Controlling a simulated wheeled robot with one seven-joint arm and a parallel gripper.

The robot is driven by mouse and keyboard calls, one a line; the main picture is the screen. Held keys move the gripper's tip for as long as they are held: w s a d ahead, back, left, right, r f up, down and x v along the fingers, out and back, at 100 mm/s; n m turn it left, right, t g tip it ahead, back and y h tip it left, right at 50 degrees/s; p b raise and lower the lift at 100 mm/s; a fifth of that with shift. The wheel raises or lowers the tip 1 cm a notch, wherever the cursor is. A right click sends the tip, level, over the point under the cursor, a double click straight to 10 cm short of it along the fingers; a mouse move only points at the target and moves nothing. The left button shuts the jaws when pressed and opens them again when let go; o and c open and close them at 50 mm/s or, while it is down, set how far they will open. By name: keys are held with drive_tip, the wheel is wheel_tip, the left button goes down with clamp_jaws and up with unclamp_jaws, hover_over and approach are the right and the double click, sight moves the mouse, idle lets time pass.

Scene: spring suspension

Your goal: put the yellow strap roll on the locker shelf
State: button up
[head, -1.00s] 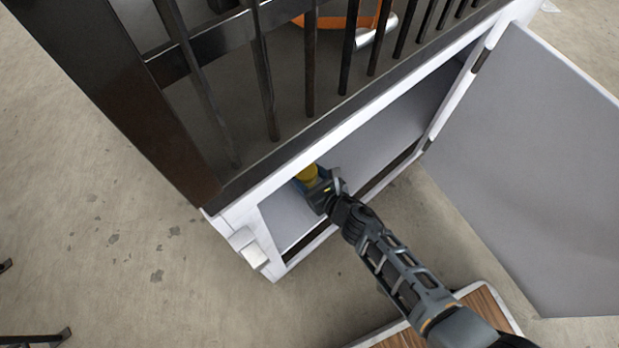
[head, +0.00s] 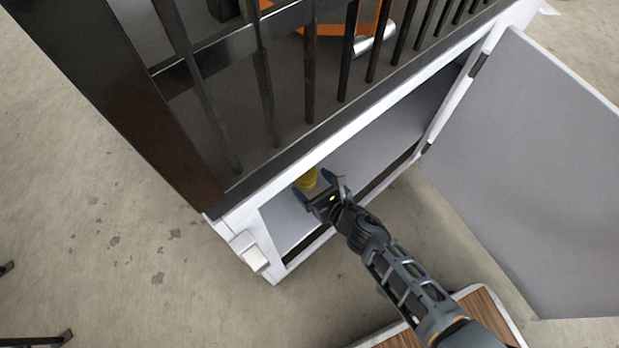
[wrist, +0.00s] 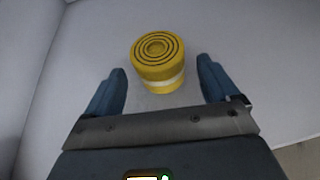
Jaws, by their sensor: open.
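The yellow strap roll (wrist: 157,62) stands upright on the pale grey shelf (wrist: 260,85) inside the locker, with its coiled face up in the wrist view. In the head view the roll (head: 306,180) shows partly at the locker opening, past my gripper. My gripper (wrist: 164,92) is open, with one blue finger on each side and clear gaps to the roll. It also shows in the head view (head: 322,186), reaching into the locker. The roll sits slightly beyond the fingertips and is not held.
The white locker frame (head: 352,112) edges the opening. Its grey door (head: 530,170) stands wide open on the right. A black barred railing (head: 310,65) rises above the locker. A wood-topped piece (head: 487,312) lies below my arm.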

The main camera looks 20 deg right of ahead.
drive_tip(key=p+v, duration=0.2)
drive_tip(key=v, duration=0.8)
drive_tip(key=s+d+r+m+t+h, duration=0.1)
drive_tip(key=s+d+r+m, duration=0.1)
drive_tip(key=s+r+m, duration=1.3)
drive_tip(key=s+r+m+h, duration=0.1)
drive_tip(key=s+r+m, duration=0.4)
drive_tip(key=r+m, duration=0.4)
drive_tip(key=s+d+r+m, duration=0.1)
drive_tip(key=s+r+m, duration=0.4)
drive_tip(key=m, duration=0.9)
wheel_tip(320, 180, up, 4)
drive_tip(key=shift+s+d+f+t+h, duration=0.1)
drive_tip(key=shift+s+d+t+h, duration=0.1)
drive_tip(key=shift+d+t+h, duration=0.15)
